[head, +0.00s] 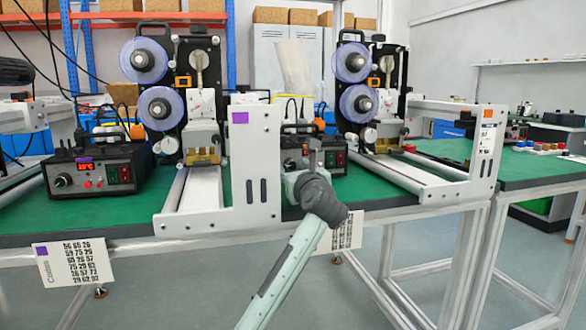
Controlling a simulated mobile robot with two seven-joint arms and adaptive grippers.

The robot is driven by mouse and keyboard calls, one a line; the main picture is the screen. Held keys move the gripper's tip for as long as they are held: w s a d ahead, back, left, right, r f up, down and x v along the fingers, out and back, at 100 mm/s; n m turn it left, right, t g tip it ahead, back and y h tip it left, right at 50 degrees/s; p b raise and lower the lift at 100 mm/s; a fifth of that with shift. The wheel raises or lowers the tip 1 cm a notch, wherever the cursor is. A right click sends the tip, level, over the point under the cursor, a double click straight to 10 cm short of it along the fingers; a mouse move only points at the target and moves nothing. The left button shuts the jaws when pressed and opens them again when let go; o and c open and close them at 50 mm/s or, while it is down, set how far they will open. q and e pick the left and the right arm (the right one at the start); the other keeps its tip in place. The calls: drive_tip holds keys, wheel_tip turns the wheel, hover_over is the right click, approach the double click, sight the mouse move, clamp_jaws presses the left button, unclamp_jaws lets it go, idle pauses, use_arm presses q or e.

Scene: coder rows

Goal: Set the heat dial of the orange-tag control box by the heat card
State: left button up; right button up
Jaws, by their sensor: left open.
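The second control box (331,146) is black and stands on the green bench, right of the purple-tagged frame. Its green and red switches show, but its dial, display and any tag are hidden behind my left gripper (296,162). The gripper is in front of the box's face; its fingers are small and partly hidden by my wrist, so contact cannot be told. An orange tag (487,114) marks the right-hand white frame. A white number card (347,232) hangs below the bench edge, partly covered by my arm. I cannot identify a heat card. My right gripper is not in view.
A purple-tagged control box (98,185) with a lit red display stands at left. A purple-tagged codes card (75,262) hangs below it. White frames (255,165) and reel machines flank the second box closely. Floor in front is clear.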

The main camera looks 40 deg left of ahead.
use_arm(q)
drive_tip(key=shift+w+a, duration=0.25)
drive_tip(key=shift+a, duration=0.1)
